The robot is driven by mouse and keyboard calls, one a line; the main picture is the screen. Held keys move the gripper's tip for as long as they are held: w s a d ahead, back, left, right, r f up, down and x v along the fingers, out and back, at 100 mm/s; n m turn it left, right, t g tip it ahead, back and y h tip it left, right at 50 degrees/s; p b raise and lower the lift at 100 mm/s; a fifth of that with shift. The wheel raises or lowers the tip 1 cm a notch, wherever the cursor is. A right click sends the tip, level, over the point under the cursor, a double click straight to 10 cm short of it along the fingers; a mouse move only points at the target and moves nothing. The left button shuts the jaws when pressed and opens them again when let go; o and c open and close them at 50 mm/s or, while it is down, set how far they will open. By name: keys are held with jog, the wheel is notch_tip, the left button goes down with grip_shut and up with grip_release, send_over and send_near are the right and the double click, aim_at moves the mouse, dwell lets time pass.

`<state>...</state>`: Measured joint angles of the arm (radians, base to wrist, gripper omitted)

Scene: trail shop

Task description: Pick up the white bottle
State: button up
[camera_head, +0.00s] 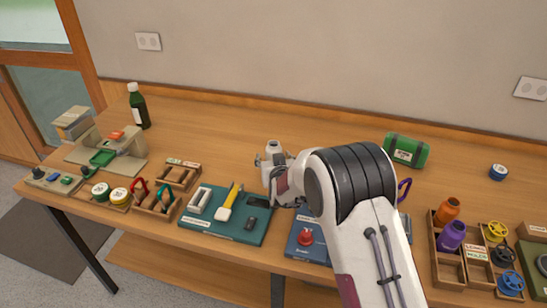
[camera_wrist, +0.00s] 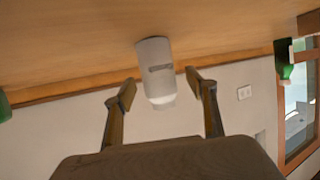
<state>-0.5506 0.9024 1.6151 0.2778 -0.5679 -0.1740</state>
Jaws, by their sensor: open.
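The white bottle (camera_wrist: 154,58) shows in the wrist view, which looks upside down. It has a grey mark on its side and a white cap and stands upright on the wooden table. My gripper (camera_wrist: 162,80) is open, with one finger on each side of the bottle in the picture. I see no clear contact, and cannot tell how deep the bottle sits between the fingertips. In the head view my gripper is low over the middle of the table, mostly hidden by my wrist; a small pale top beyond it may be the bottle.
A dark green bottle (camera_head: 139,108) stands at the back left. A green case (camera_head: 406,150) and a blue roll (camera_head: 497,171) lie back right. A teal tray (camera_head: 224,229) with tools and several wooden boxes line the front edge. The table's back left middle is clear.

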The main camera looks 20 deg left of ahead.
jog(key=shift+x, duration=1.55)
jog(key=shift+d, duration=0.1)
jog(key=c, duration=1.4)
